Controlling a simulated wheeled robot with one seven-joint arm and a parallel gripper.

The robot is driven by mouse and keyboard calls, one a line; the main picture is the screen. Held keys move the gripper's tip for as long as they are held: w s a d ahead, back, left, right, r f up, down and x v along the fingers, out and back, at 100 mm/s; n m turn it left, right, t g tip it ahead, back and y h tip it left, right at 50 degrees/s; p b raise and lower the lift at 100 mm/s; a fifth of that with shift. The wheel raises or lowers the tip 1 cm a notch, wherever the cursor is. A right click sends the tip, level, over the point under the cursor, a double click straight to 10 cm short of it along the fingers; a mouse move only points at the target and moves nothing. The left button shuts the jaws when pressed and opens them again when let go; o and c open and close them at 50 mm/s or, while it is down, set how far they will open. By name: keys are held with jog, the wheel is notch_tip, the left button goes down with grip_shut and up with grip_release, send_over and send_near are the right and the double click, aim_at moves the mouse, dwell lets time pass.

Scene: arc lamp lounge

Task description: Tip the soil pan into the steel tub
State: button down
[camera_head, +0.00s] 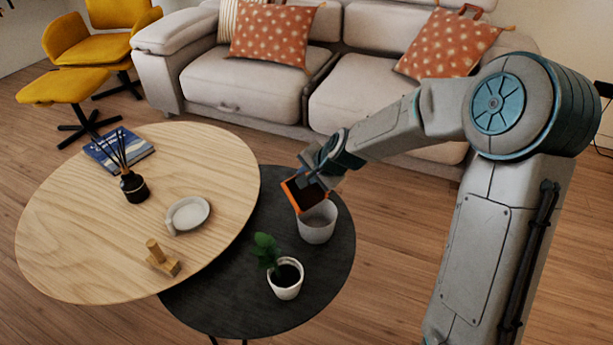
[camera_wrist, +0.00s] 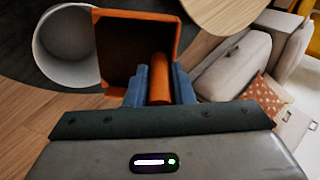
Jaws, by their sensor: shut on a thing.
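The soil pan is an orange, square-rimmed pan (camera_head: 295,196) with a dark inside, held tilted on its side above the dark round table. In the wrist view its open face (camera_wrist: 132,45) shows dark, and its orange handle (camera_wrist: 160,80) lies between the fingers. My gripper (camera_head: 318,165) is shut on the handle. The steel tub (camera_head: 317,226) is a pale grey round tub standing upright on the dark table. The pan is over the tub's upper left rim; in the wrist view the tub (camera_wrist: 62,50) is directly beside the pan. I cannot see loose soil falling.
The dark round table (camera_head: 230,300) also bears a potted plant (camera_head: 285,280) in front of the tub. The wooden table (camera_head: 90,230) holds a reed diffuser (camera_head: 134,186), a book (camera_head: 120,148), a white dish (camera_head: 188,215) and a wooden object (camera_head: 162,262). A sofa (camera_head: 240,85) stands behind.

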jog(key=shift+s+d+r+t+y+b, duration=0.1)
jog(key=shift+s+d+t+y+b, duration=0.25)
jog(key=shift+b, duration=0.9)
jog(key=shift+s+d+t+y+b, duration=0.15)
jog(key=shift+d+t+y+b, duration=0.1)
jog(key=shift+b, duration=0.25)
jog(key=shift+s+d+t, duration=0.1)
jog(key=shift+s+t, duration=0.1)
jog(key=shift+t, duration=0.1)
jog(key=shift+s+d+r+t+y+b, duration=0.35)
jog(key=shift+s+t+y+b, duration=0.15)
jog(key=shift+y+b, duration=0.25)
jog(key=r+g+h+p, duration=0.1)
jog(key=g+h+p, duration=0.1)
jog(key=p, duration=0.4)
jog(key=shift+p, duration=0.35)
jog(key=shift+r+g+h, duration=0.1)
jog(key=shift+g+h, duration=0.15)
jog(key=shift+g, duration=0.05)
